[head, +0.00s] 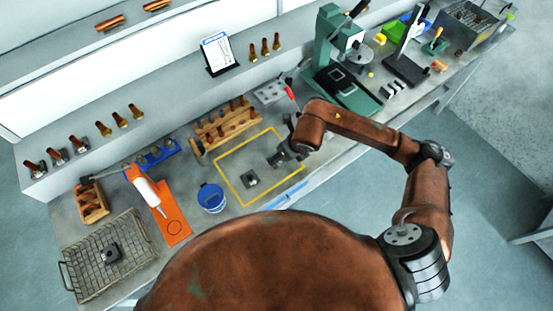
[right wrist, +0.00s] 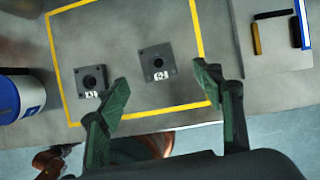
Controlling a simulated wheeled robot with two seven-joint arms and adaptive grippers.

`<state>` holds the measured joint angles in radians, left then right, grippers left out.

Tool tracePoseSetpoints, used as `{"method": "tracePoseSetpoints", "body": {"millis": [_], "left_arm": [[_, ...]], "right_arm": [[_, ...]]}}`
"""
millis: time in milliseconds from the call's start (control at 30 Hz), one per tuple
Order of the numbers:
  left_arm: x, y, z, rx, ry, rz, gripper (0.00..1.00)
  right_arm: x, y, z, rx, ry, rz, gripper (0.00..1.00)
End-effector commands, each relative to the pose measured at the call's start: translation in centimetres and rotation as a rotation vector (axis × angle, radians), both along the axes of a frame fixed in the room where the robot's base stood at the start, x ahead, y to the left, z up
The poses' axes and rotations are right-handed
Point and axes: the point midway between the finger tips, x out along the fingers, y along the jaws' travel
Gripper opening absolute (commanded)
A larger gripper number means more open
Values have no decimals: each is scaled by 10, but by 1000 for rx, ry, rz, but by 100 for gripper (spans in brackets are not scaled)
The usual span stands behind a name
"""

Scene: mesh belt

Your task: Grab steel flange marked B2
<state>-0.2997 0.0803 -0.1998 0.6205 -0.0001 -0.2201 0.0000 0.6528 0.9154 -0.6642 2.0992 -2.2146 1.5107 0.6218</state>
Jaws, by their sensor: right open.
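Two dark square flanges with round center holes lie flat inside the yellow outline. In the right wrist view, one flange (right wrist: 157,62) is between and just beyond my right fingertips, with a small white label that I cannot read for sure. The other flange (right wrist: 91,81) is left of it, beside the left finger, its label also unclear. In the head view this left flange (head: 250,180) shows, while the other is mostly hidden by my gripper. My right gripper (right wrist: 161,80) is open and empty above the bench; it also shows in the head view (head: 278,160). My left gripper is out of view.
A blue container (head: 211,198) stands left of the yellow outline (head: 222,187). A wooden rack (head: 224,126) is behind it. A wire basket (head: 85,285) with a dark square part sits at far left. A green press (head: 322,65) stands to the right.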

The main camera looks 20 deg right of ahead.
Motion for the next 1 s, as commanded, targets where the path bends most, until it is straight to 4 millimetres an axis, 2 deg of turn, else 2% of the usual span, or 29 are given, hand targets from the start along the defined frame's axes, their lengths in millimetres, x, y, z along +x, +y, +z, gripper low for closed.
{"method": "tracePoseSetpoints", "body": {"millis": [500,767,1000], "left_arm": [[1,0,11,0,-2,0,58],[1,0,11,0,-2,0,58],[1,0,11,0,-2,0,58]], "right_arm": [[17,11,-59,5,3,2,61],[19,12,-63,5,2,5,61],[19,12,-63,6,2,4,46]]}}
